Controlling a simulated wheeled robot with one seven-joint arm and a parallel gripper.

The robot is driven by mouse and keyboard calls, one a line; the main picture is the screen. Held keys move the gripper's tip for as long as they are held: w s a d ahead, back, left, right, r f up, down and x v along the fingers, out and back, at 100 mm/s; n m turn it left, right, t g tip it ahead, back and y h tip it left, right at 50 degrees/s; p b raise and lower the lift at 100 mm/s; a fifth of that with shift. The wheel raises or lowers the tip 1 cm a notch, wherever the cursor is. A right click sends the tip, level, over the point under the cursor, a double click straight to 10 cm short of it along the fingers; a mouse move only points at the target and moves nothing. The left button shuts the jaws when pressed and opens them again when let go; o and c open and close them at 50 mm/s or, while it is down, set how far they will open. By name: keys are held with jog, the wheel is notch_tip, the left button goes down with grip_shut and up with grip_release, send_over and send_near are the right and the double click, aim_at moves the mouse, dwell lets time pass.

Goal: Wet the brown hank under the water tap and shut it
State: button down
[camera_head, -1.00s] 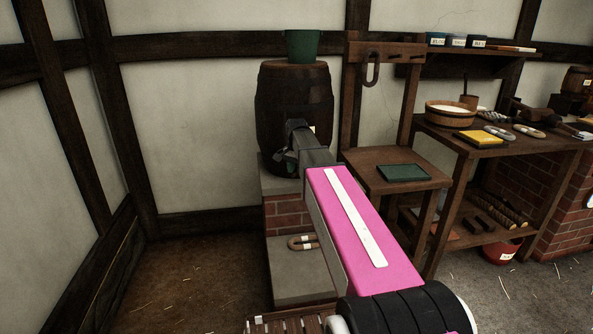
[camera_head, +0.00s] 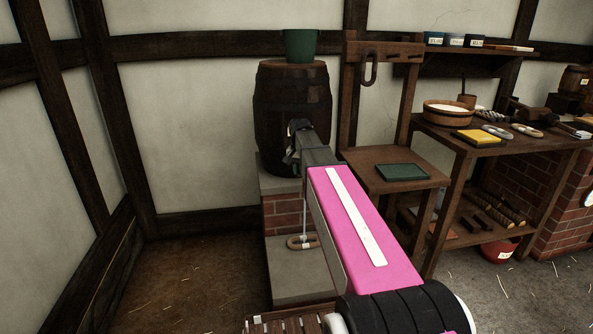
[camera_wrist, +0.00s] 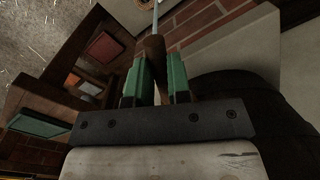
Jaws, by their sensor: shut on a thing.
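The brown hank (camera_head: 301,243), a looped coil with a pale tag, lies on the low stone step below the barrel (camera_head: 281,100). A thin stream of water (camera_head: 304,218) comes down onto it from the tap. My gripper (camera_head: 292,145) is at the front of the barrel. In the wrist view, my gripper (camera_wrist: 154,80) has its green-padded fingers shut on a brown wooden part of the water tap (camera_wrist: 153,52). The stream (camera_wrist: 155,16) runs beyond it. In the head view my arm hides most of the tap.
A green bucket (camera_head: 300,46) stands on the barrel. To the right, a wooden stand (camera_head: 385,157) holds a green tray (camera_head: 401,171), and another hank hangs on its peg. A workbench (camera_head: 480,145) with several things is farther right. The floor at left is clear.

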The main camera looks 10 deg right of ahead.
jog(key=shift+s+d+n, duration=0.2)
jog(key=shift+d+n, duration=0.7)
jog(key=shift+n, duration=0.65)
jog(key=shift+s+d+n, duration=0.15)
jog(key=shift+d+n, duration=0.7)
jog(key=shift+n, duration=0.7)
jog(key=c, duration=1.1)
grip_release()
jog(key=shift+o, duration=0.2)
notch_tip(320, 180, up, 11)
jog(key=shift+f, duration=0.15)
